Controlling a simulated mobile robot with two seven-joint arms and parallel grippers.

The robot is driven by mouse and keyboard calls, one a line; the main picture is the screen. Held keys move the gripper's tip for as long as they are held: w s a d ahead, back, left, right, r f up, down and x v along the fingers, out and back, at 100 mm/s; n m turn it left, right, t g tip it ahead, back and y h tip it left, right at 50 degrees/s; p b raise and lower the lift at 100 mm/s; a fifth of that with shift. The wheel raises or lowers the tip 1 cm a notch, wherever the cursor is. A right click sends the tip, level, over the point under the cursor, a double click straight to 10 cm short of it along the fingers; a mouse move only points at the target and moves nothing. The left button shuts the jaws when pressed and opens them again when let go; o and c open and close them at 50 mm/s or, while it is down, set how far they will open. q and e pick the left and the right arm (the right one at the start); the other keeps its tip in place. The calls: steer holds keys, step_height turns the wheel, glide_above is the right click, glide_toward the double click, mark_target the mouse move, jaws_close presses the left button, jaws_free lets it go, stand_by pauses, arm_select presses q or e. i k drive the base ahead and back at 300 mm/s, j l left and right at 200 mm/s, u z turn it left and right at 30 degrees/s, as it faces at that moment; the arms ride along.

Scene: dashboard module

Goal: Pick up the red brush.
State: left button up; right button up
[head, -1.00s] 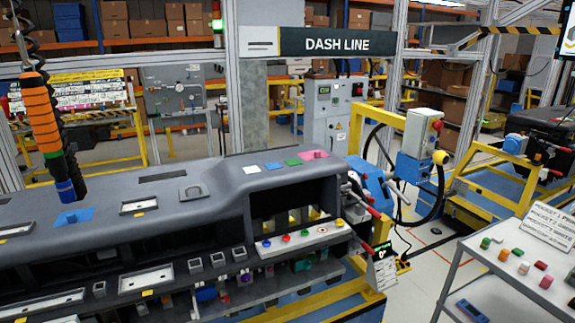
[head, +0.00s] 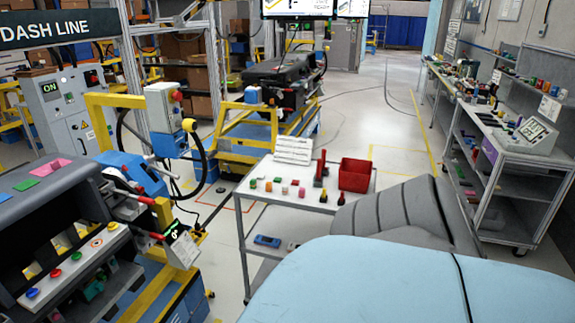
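A slim upright red item with a dark lower part (head: 320,169) stands on the white-topped cart (head: 282,189) in the middle of the head view. It looks like the red brush, but it is too small to make out bristles. It stands just left of a red bin (head: 355,176), apart from it. Neither of my grippers shows in the head view.
Several small coloured blocks (head: 277,187) and a white sign (head: 293,150) are on the cart, with a blue item (head: 267,240) on its lower shelf. The dashboard module (head: 52,215) stands at left. Another loaded cart (head: 515,165) stands at right. Open floor (head: 385,130) lies behind.

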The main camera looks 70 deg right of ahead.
mark_target(318, 175)
steer(key=k+j+z, duration=0.1)
steer(key=z, duration=2.4)
steer(key=u, duration=1.35)
steer(key=z, duration=1.35)
steer(key=i+l+u, duration=0.15)
steer(key=u, duration=0.65)
steer(key=i+l+u, duration=0.2)
steer(key=l+u, duration=0.2)
steer(key=l, duration=0.25)
steer(key=i+l+u, duration=0.15)
steer(key=l, duration=0.2)
